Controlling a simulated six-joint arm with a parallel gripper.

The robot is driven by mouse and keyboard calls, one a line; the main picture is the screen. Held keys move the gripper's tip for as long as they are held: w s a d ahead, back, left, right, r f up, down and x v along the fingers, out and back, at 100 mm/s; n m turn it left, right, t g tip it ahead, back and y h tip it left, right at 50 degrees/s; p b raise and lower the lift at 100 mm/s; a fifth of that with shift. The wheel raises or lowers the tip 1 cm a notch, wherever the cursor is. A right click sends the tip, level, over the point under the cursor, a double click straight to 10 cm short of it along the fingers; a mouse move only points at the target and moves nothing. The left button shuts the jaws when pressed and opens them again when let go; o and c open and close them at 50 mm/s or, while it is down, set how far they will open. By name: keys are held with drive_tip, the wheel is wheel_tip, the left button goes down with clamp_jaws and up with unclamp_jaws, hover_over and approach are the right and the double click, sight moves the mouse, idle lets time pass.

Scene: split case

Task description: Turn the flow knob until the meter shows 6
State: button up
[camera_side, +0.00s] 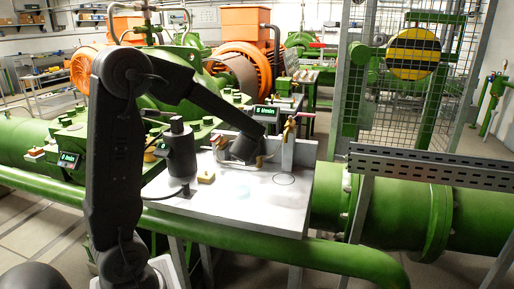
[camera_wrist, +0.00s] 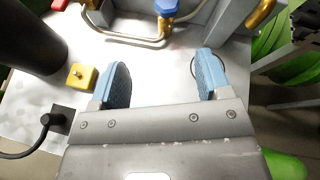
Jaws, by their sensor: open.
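A meter with a small dark display (camera_side: 265,112) stands behind the work plate in the side view. It seems to read 5 l/min, though the digits are small. A blue faceted knob (camera_wrist: 165,8), which looks like the flow knob, sits on brass-coloured pipework at the top edge of the wrist view, partly cut off. My gripper (camera_wrist: 163,80) is open, with its two blue fingers wide apart and only bare plate between them. The knob lies beyond the fingertips, apart from them. In the side view my gripper is low over the plate, its fingers hard to make out.
The pale plate (camera_side: 250,205) carries a dark cylinder (camera_side: 179,150) and a yellow block (camera_wrist: 82,77) left of my gripper. A brass fitting (camera_side: 289,130) stands against a grey post. A second display (camera_side: 68,160) is at left. The plate's front is clear.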

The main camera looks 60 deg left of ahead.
drive_tip(key=w+a+f+m, duration=0.1)
drive_tip(key=w+a+f, duration=0.1)
drive_tip(key=w+a, duration=0.1)
drive_tip(key=w+a+f, duration=0.2)
drive_tip(key=w+a, duration=0.1)
drive_tip(key=a, duration=0.2)
drive_tip(key=w+a+f+m+t, duration=0.1)
drive_tip(key=w+a+f, duration=0.1)
drive_tip(key=w+a, duration=0.1)
drive_tip(key=shift+w+a+f+m, duration=0.15)
drive_tip(key=shift+a+m, duration=0.15)
drive_tip(key=shift+a, duration=0.25)
drive_tip(key=c, duration=0.9)
drive_tip(key=shift+w+n+g+y, duration=0.1)
drive_tip(key=shift+n+g+y, duration=0.45)
drive_tip(key=shift+n+g, duration=0.65)
drive_tip(key=shift+w+n+g+y, duration=0.1)
drive_tip(key=shift+n+g+y, duration=0.45)
drive_tip(key=shift+n+g, duration=0.6)
drive_tip(key=shift+c, duration=0.2)
drive_tip(key=shift+s, duration=0.1)
